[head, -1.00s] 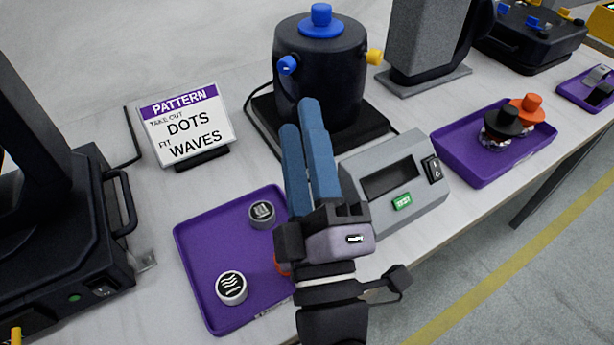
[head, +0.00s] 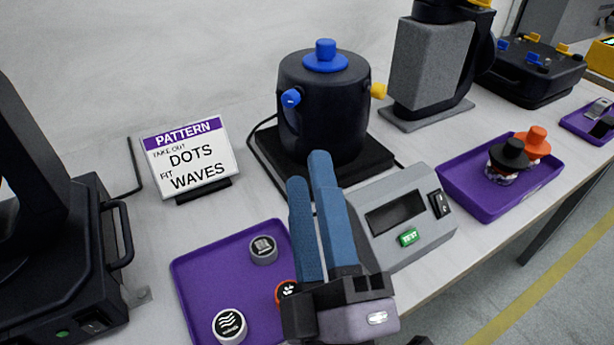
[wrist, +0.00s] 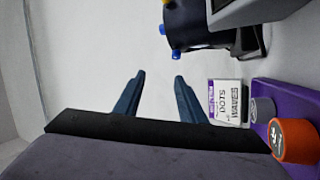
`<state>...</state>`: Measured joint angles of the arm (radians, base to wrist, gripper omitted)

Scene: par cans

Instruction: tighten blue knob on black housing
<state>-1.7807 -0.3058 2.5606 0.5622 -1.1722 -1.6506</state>
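The black housing (head: 325,110) is a dark upright cylinder on a black base. A large blue knob (head: 325,58) sits on its top. A smaller blue knob (head: 290,97) is on its left side and a yellow knob (head: 378,90) on its right. My gripper (head: 309,168) has two blue fingers, parted and empty, in front of the housing and apart from the knobs. In the wrist view, the fingers (wrist: 160,76) show a clear gap, and the housing (wrist: 192,25) is at the top, partly cut off, with blue on it.
A sign (head: 190,158) reads take out dots, fit waves. A purple tray (head: 205,275) with several round caps is at front left. A grey test box (head: 400,215) stands right of the fingers. Another purple tray (head: 470,205) holds black and orange knobbed parts.

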